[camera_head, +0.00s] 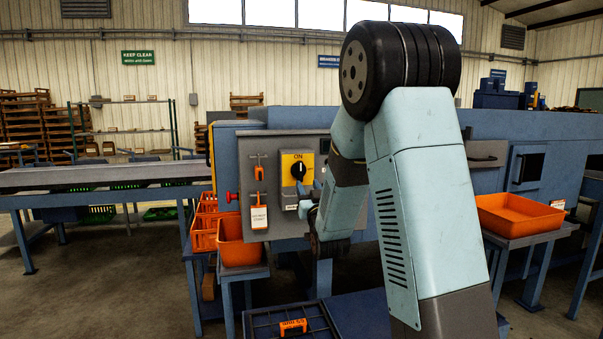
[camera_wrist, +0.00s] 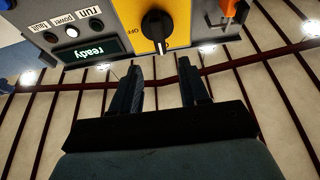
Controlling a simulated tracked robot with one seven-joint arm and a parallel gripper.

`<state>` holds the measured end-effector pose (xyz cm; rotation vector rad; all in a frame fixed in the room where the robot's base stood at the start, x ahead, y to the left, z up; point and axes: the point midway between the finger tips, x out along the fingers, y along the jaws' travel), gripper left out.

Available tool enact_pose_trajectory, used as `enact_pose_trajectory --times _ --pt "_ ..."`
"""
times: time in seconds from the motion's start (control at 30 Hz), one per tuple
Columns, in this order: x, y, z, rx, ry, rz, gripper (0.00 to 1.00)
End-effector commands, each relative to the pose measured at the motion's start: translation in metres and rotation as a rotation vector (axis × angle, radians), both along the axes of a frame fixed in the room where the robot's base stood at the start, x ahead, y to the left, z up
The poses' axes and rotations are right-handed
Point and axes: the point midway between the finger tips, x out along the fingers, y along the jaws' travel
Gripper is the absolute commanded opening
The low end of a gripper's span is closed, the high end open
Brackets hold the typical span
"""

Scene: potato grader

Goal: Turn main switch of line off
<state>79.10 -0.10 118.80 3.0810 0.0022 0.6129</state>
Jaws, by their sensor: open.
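The main switch is a black rotary knob (camera_head: 298,170) on a yellow plate (camera_head: 289,160) on the grey control panel. In the wrist view the picture is upside down, and the knob (camera_wrist: 156,27) sits at the top centre with its white mark toward the picture's bottom. In the head view "ON" stands above the knob; "OFF" shows at its side in the wrist view. My gripper (camera_wrist: 164,82) is open and empty, its two fingers apart and clear of the knob. In the head view my gripper (camera_head: 308,208) is partly hidden by my arm, just below the switch.
An orange padlock (camera_head: 259,173) and a white tag (camera_head: 259,216) hang left of the switch. A red button (camera_head: 231,197) is on the panel side. A lit "ready" display (camera_wrist: 90,48) is beside the plate. An orange bin (camera_head: 240,243) stands below the panel.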

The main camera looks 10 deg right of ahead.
Motion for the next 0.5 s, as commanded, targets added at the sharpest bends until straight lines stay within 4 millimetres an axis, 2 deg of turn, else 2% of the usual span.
enact_pose_trajectory --times 0.3,0.5 --pt "0.051 0.000 0.021 -0.001 -0.001 -0.001 0.45" --pt "0.073 0.000 0.031 0.000 -0.001 -0.001 0.45"
